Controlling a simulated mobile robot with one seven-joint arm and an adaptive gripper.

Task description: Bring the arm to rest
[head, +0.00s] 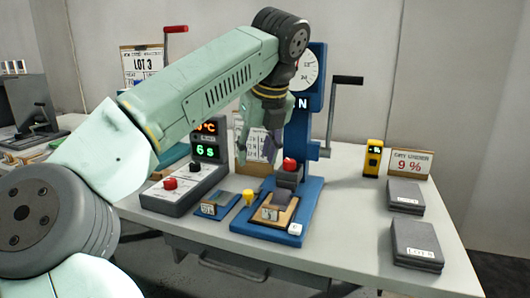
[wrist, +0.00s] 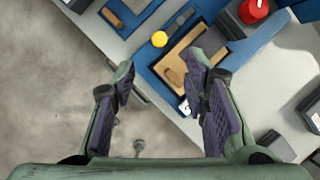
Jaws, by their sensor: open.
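My gripper (head: 263,140) hangs from my raised, bent arm in front of the blue machine (head: 305,120), its fingers pointing down. In the wrist view the two purple-padded fingers (wrist: 162,75) are spread apart with nothing between them. Past the fingertips, that view shows the table's front edge, a wooden plate (wrist: 190,60) on the blue base and a yellow knob (wrist: 159,39). The gripper looks clear of these things. My arm hides part of the machine and the table's left side.
A control box (head: 185,188) with lit displays stands left of the machine. A crank (head: 345,80) sticks out on the machine's right. Two dark grey blocks (head: 417,243) (head: 405,195), a yellow meter (head: 373,157) and a card (head: 410,163) stand at right. The table (head: 350,230) is bare between.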

